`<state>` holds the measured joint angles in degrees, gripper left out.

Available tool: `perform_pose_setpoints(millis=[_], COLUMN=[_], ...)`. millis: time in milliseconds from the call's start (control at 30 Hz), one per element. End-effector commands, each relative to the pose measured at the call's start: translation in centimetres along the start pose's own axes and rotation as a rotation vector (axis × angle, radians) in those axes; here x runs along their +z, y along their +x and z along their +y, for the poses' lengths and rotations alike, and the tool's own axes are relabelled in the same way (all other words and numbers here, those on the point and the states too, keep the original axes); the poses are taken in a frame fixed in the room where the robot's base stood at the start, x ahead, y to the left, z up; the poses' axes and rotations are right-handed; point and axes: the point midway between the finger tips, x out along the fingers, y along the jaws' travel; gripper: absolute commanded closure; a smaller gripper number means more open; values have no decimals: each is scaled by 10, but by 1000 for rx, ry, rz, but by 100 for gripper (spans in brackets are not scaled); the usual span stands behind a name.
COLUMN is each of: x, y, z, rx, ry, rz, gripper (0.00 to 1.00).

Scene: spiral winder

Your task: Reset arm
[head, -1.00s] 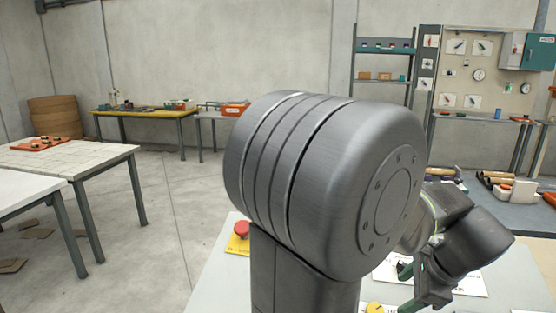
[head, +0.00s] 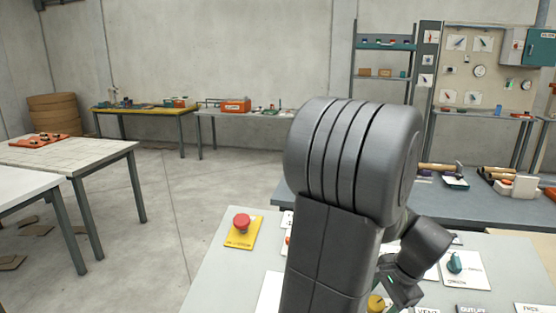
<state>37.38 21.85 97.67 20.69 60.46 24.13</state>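My arm fills the middle of the head view, with a large grey joint standing upright over the near table. My gripper (head: 392,292) is at the lower right of the arm, low over the table and partly hidden by my own links. Its fingers are too small and covered to show whether they are open or shut, or whether they hold anything.
The near grey table (head: 225,285) carries a red emergency button (head: 241,222) on a yellow plate, and a teal part (head: 455,262) on a white card at the right. A dark workbench (head: 430,195) stands behind. Open floor (head: 175,200) lies to the left.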

Motion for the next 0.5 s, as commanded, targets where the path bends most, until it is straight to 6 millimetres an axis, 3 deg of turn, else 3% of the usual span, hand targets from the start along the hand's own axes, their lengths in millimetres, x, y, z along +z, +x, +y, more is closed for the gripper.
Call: perform_pose_setpoints(millis=[500], x=[2], y=[4], z=[-6], rx=[220], ry=[-679], rz=[2], gripper=[41])
